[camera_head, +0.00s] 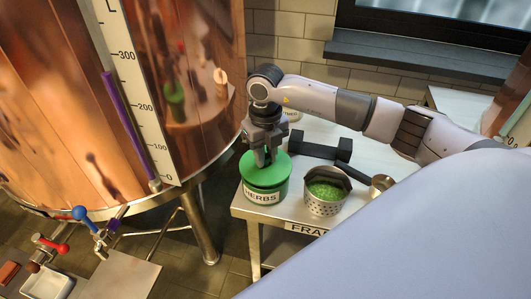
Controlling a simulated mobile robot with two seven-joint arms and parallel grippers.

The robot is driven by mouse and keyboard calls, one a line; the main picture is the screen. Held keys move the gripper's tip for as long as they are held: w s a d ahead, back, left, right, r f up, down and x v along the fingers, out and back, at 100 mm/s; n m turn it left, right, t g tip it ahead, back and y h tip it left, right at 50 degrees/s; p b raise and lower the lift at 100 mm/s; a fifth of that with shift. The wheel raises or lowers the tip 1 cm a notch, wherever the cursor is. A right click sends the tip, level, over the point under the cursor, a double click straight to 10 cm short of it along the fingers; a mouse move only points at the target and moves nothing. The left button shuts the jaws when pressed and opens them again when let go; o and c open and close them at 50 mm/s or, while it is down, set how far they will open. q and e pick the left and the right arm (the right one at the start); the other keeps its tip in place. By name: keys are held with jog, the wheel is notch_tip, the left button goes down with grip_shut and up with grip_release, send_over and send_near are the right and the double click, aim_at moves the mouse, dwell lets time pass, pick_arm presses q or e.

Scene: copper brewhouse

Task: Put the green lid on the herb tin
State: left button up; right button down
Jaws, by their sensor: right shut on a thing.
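The green lid (265,167) is at the top of the herb tin (265,194), a round green tin with a white band reading "HERBS". The tin stands at the left front corner of the metal table. My right gripper (264,160) points down from above and is shut on the lid near its middle. The lid looks level and covers the tin's opening from this angle. I cannot tell whether it is fully seated on the rim. The fingertips partly hide the lid's centre. My left gripper is not in view.
A large copper vessel (190,90) with a scale rises at left.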

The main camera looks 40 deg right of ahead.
aim_at(266, 156)
jog(key=shift+f+b, duration=0.7)
jog(key=shift+f, duration=0.35)
jog(key=c, duration=1.3)
grip_release()
jog(key=o, duration=0.6)
jog(key=shift+r+p, duration=3)
jog(key=shift+r, duration=1.05)
